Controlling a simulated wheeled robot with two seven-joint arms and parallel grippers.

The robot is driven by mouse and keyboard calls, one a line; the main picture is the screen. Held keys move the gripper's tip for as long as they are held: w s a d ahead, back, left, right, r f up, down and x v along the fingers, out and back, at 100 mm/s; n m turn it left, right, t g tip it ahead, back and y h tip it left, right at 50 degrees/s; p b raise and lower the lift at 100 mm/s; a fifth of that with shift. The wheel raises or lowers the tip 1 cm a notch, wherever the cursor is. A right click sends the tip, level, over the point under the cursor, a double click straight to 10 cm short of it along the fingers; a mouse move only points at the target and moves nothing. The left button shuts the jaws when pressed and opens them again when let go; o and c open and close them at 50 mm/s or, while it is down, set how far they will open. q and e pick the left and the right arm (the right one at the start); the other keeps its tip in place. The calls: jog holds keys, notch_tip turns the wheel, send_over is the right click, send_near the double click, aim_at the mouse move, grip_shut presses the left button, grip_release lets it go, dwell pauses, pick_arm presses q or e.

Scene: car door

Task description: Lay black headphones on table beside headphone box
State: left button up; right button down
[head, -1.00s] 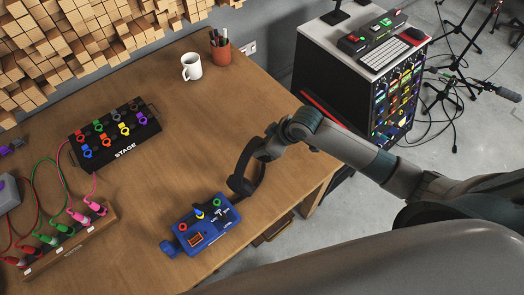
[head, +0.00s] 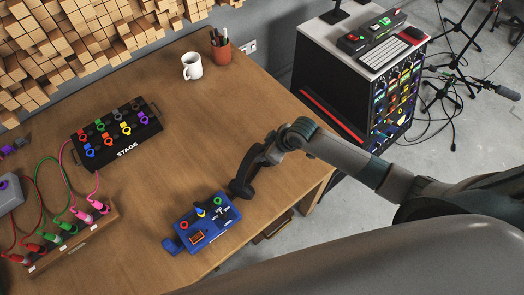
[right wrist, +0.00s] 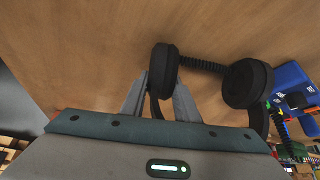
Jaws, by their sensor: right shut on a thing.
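The black headphones (head: 243,180) are in my right gripper (head: 270,154), above the right part of the wooden table near its front edge. In the right wrist view, the gripper (right wrist: 160,92) is shut at one of the two dark ear cups (right wrist: 248,84), and the headphones hang close to the wood. I cannot tell if they touch it. A blue box (head: 205,226) with coloured knobs, which looks like the headphone box, sits just in front of them; its corner also shows in the right wrist view (right wrist: 290,78). My left gripper is not in view.
A black STAGE box (head: 118,132) and a wooden rack of pink and green plugs (head: 70,238) are on the left. A white mug (head: 192,67) and a pen cup (head: 221,52) stand at the back. The middle of the table (head: 200,130) is clear.

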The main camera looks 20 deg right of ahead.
jog(key=shift+f, duration=0.1)
jog(key=c, duration=1.4)
grip_release()
jog(key=shift+o, duration=0.2)
jog(key=b+v, duration=0.2)
jog(key=v, duration=1)
jog(key=shift+a, duration=0.1)
